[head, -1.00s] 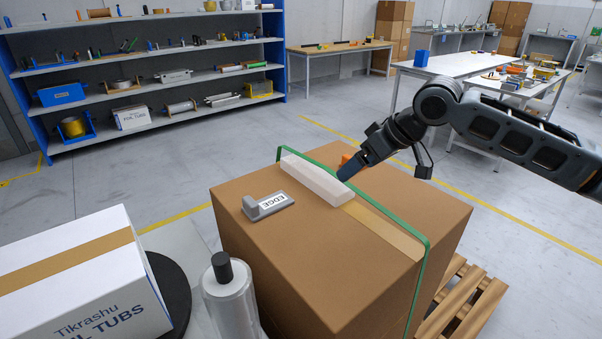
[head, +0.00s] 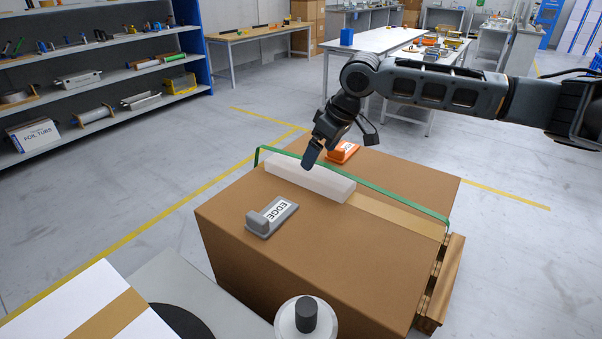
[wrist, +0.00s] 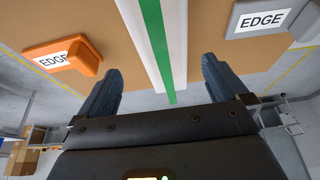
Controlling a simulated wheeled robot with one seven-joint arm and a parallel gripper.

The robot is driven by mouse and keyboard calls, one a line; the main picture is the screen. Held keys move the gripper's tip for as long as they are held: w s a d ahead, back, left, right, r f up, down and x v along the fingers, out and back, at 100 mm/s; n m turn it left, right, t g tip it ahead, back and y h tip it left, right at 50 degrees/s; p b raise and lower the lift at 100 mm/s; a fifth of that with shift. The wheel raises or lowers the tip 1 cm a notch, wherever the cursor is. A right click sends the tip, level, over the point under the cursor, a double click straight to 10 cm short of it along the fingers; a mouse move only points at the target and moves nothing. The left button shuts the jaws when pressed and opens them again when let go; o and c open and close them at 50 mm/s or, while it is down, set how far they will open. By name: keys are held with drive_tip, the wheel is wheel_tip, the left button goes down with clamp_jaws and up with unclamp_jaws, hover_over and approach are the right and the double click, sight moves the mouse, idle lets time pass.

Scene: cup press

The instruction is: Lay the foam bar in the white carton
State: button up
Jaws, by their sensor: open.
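The white foam bar (head: 310,180) lies on top of a large brown box, along a green strap (head: 370,192).
The brown box (head: 300,270) carries a grey EDGE piece (head: 271,218) on the near side of the bar and an orange piece (head: 343,152) on the far side. White tables (head: 385,62) stand behind; floor is open left.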

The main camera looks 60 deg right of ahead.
sight(308, 174)
drive_tip(key=shift+w+a+p+x, duration=0.1)
drive_tip(key=shift+p+x, duration=0.2)
drive_tip(key=shift+x, duration=1.25)
drive_tip(key=shift+w+a+p+x, duration=0.1)
drive_tip(key=shift+p+x, duration=0.2)
drive_tip(key=shift+x, duration=1.2)
drive_tip(key=shift+r, duration=0.15)
drive_tip(key=c, duration=1.1)
drive_tip(key=shift+r, duration=0.1)
